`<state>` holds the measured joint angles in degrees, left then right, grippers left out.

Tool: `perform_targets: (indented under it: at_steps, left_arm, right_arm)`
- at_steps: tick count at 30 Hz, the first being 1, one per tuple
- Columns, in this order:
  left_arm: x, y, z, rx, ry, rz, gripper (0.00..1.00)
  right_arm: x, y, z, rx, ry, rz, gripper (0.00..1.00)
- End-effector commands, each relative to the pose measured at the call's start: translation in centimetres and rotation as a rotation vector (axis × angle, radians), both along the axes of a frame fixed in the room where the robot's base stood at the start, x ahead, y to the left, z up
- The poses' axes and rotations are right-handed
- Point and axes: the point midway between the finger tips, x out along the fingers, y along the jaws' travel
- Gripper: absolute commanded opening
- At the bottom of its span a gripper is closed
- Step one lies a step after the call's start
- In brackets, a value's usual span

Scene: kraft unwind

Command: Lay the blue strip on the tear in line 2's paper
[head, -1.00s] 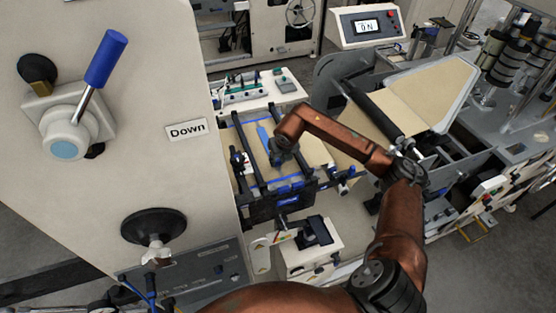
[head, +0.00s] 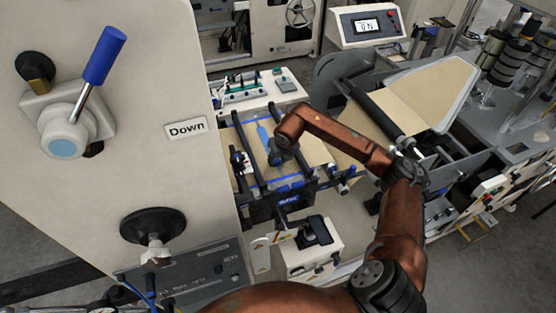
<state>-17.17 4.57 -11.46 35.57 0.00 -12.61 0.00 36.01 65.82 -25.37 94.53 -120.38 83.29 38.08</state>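The tan paper (head: 249,150) runs across the machine's frame in the middle of the head view. A blue strip (head: 264,134) shows over the paper, its lower end close to my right gripper (head: 275,156). My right gripper points down at the paper, and the arm covers part of this area. Its fingers are too small and dark to tell whether they are open or shut, or whether they touch the strip. I cannot make out a tear in the paper. My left gripper cannot be made out.
A black roller (head: 383,117) and wider paper web (head: 428,91) lie to the right. A display box (head: 366,26) stands behind. Blue-marked bars cross beside the paper.

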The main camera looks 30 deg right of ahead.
Motion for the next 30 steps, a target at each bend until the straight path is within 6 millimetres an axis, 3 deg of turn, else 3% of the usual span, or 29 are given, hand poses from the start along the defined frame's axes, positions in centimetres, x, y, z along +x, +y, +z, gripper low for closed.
perform_targets:
  at_steps: [4,14,20,30]
  left_arm:
    - [0.0,0.0,0.0,0.000,0.000,0.000,0.40]
    - [-0.3,0.3,0.0,0.003,0.003,0.000,0.40]
    - [-0.2,0.2,0.0,0.001,0.002,0.000,0.40]
    - [-0.1,0.1,0.0,0.000,0.001,0.000,0.40]
  right_arm:
    - [0.0,0.0,0.0,0.000,0.000,0.000,0.40]
    - [-0.1,0.0,0.3,0.000,-0.001,0.000,0.40]
    - [-1.1,0.2,3.0,-0.002,-0.003,0.001,0.40]
    - [-3.6,0.8,9.2,-0.001,-0.002,0.001,0.40]
